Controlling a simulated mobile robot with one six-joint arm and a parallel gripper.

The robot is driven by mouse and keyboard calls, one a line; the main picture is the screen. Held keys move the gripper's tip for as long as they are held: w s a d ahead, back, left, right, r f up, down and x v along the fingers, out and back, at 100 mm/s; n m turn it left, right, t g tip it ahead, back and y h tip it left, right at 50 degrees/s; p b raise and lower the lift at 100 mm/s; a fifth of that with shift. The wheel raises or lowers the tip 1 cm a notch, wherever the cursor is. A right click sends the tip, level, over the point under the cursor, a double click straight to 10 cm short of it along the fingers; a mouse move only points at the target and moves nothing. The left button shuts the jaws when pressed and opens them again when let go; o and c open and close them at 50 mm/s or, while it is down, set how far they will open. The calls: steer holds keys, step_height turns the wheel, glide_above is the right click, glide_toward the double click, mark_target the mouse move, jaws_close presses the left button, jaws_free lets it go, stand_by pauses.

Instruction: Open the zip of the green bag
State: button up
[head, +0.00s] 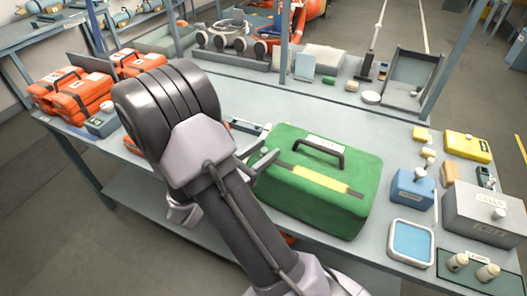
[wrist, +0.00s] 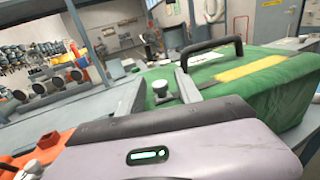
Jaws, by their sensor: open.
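The green bag (head: 318,205) stands on the grey bench right of my arm, with a dark carry handle (head: 320,148) and a yellow strip (head: 318,180) along its top. In the wrist view the bag (wrist: 262,98) fills the right side. My gripper (wrist: 160,90) is open at the bag's near end. A small pale knob (wrist: 160,88) on the green cloth, perhaps the zip pull, shows between the fingers with no clear contact. In the head view my arm hides most of the gripper, and the knob cannot be made out there.
Orange cases (head: 82,98) lie at the bench's left. A blue box (head: 412,188), a blue-topped tray (head: 411,241) and a grey box (head: 486,213) stand right of the bag. Blue-grey posts (head: 445,55) rise behind. Some bare bench shows behind the bag.

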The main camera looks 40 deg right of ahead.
steer(key=shift+c, duration=0.2)
jaws_close()
stand_by(1.1)
